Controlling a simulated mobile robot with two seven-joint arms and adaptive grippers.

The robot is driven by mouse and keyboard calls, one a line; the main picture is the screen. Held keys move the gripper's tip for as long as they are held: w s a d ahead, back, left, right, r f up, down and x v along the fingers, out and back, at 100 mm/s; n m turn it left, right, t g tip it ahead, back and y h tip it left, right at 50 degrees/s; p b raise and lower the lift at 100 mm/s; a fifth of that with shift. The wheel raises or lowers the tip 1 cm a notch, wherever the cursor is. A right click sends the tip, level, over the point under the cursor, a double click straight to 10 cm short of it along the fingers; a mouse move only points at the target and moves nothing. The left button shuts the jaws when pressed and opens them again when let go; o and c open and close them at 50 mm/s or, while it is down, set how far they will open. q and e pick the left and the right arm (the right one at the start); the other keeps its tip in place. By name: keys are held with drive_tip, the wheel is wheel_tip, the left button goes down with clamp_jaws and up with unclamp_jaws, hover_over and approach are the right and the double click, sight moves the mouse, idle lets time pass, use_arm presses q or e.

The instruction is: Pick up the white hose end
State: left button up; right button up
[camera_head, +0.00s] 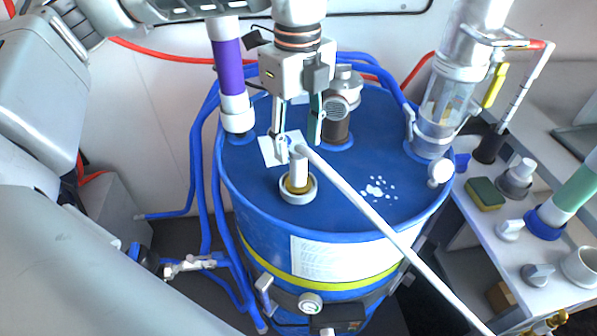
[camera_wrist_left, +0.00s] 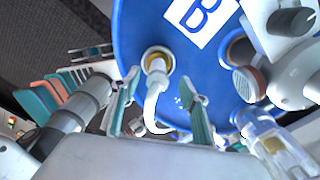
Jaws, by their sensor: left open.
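The white hose end (camera_head: 299,174) stands upright in a round fitting with a yellowish ring (camera_head: 297,190) on the blue drum's lid (camera_head: 255,185). From its top the white hose (camera_head: 385,233) runs down to the lower right. My left gripper (camera_head: 298,147) is open, its fingers pointing down close to the top of the hose end. In the left wrist view, the white hose end (camera_wrist_left: 154,90) shows between the two open fingers (camera_wrist_left: 163,88), with nothing gripped. I cannot tell whether a finger touches it. My right gripper is not in view.
A purple-banded pipe (camera_head: 228,65), a dark capped port (camera_head: 338,125) and a clear cylinder (camera_head: 445,108) rise from the lid around my gripper. Blue hoses (camera_head: 197,165) run down the drum's left side. A bench (camera_head: 500,250) with a sponge (camera_head: 485,193) stands at right.

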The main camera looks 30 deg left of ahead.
sight(298, 168)
use_arm(q)
drive_tip(key=shift+s+d+f, duration=0.1)
drive_tip(key=shift+f, duration=0.9)
drive_tip(key=shift+s+d+f, duration=0.1)
drive_tip(key=shift+f, duration=0.85)
clamp_jaws()
drive_tip(key=shift+r, duration=0.1)
